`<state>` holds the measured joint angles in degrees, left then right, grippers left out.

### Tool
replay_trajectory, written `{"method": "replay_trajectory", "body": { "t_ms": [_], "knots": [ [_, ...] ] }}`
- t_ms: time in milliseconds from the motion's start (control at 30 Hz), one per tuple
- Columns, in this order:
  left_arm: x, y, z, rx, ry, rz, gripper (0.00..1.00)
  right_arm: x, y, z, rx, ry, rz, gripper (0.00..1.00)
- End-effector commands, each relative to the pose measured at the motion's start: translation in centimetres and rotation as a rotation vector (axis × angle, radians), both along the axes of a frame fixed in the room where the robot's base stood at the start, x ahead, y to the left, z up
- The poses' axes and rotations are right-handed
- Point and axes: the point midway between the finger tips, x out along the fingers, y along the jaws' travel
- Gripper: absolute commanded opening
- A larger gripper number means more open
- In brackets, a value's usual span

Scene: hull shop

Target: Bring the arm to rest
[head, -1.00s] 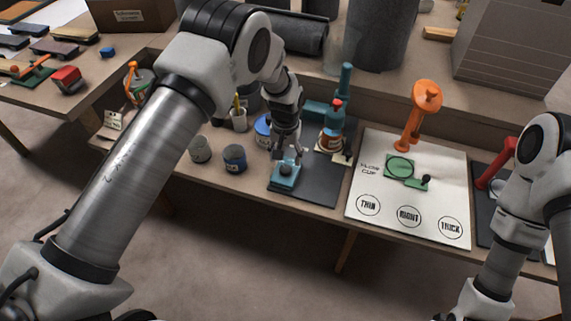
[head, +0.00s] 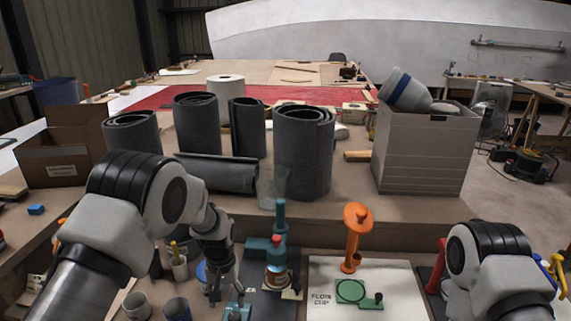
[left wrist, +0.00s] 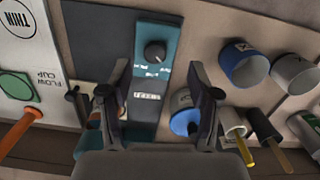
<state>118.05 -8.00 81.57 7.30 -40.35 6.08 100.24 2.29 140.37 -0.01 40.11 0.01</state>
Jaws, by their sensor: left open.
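My left gripper (head: 222,292) hangs over the bench, fingers down. In the left wrist view, its two fingers (left wrist: 157,97) stand wide apart with nothing held between them. A teal block with a black knob (left wrist: 155,30) lies on a dark mat beyond the fingertips in that view. In the head view the teal block (head: 237,313) is at the bottom edge, mostly cut off, close to the gripper. My right arm (head: 490,262) comes in at the lower right. Its gripper is out of frame.
A teal stand (head: 280,225) and an orange stand (head: 356,230) rise right of the left gripper. Dark rolls (head: 305,155) and a grey box (head: 425,150) stand behind.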

Motion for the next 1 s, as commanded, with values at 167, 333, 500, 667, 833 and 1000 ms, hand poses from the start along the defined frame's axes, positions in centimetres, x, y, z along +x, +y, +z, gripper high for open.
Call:
{"method": "replay_trajectory", "body": {
  "t_ms": [167,333,500,667,833,1000],
  "knots": [
    [-11.5,3.0,-7.6,0.002,0.244,0.050,0.62,0.0,0.0,1.1,0.000,0.000,0.000,0.62],
    [-26.0,5.9,-13.1,0.011,0.336,0.059,0.62,0.0,0.0,1.9,0.000,0.000,0.000,0.62],
    [-37.0,7.0,-12.7,0.000,0.224,0.015,0.62,0.0,0.0,2.2,0.000,0.000,0.000,0.62],
    [-35.7,6.9,-11.6,-0.004,0.006,-0.034,0.62,0.0,0.0,2.1,0.000,0.000,0.000,0.62],
    [-34.0,7.0,-11.7,0.000,-0.071,-0.047,0.62,0.0,0.0,2.0,0.000,0.000,0.000,0.62],
    [-34.0,7.0,-11.7,0.000,-0.070,-0.047,0.62,0.0,0.0,2.0,0.000,0.000,0.000,0.62]
  ]
}}
